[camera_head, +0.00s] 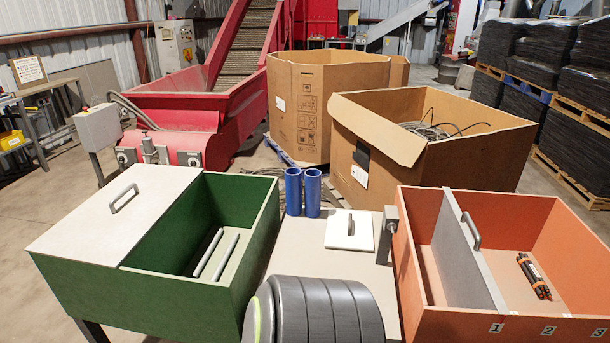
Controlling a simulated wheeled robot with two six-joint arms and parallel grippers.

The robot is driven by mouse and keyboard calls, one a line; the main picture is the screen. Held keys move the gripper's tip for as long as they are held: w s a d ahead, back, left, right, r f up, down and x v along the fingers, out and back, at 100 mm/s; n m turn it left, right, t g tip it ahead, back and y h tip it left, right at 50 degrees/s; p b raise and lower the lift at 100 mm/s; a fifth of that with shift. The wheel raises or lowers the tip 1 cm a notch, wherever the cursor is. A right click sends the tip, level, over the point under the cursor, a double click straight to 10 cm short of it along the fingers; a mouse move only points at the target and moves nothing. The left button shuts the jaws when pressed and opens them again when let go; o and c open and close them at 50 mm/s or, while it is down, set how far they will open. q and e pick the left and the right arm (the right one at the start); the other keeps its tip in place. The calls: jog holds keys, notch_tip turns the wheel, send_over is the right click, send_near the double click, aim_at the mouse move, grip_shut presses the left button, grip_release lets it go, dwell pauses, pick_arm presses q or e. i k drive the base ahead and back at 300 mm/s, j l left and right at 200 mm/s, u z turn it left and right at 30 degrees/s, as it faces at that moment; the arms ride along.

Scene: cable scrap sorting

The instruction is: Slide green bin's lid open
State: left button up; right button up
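The green bin (180,302) stands at the left of the head view. Its flat light grey lid (95,225) covers the left part of the top. A grey bar handle (124,197) stands up from the lid. The right part of the bin is uncovered. Two pale rods (214,254) lie inside on the light floor. What is under the lid is hidden. Neither of my grippers shows in this view.
An orange bin (440,318) at the right has a grey handled panel (465,250) and a banded black bundle (534,277). Between the bins are two blue tubes (302,190), a small handled white plate (349,230) and a grey post (387,235).

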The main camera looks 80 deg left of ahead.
aim_at(105, 229)
jog(key=u, duration=3.75)
jog(key=i+j+z, duration=0.2)
jog(key=z, duration=0.2)
jog(key=i+j+z, duration=0.15)
jog(key=z, duration=0.25)
jog(key=i+j+z, duration=0.15)
jog(key=j+z, duration=0.3)
